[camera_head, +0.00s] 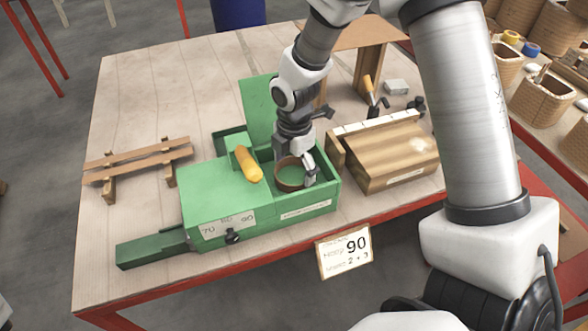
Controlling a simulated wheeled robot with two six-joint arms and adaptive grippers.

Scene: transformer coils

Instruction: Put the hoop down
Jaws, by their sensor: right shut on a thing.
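The hoop (287,186) is a brown ring in the open right compartment of the green machine (213,195). My right gripper (307,179) reaches down from above and is shut on the hoop's right side. I cannot tell whether the hoop touches the compartment floor or hangs just above it. The green machine has a yellow handle (248,164), a raised lid (258,113) and a scale with 70, 80 and 90. My left gripper is not in view.
A wooden rack (138,160) stands at the left. A striped wooden block (395,158) stands just right of the green machine. A sign (344,251) at the table's front edge reads hoop 90. Woven baskets (541,101) stand at the right. The table's back left is clear.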

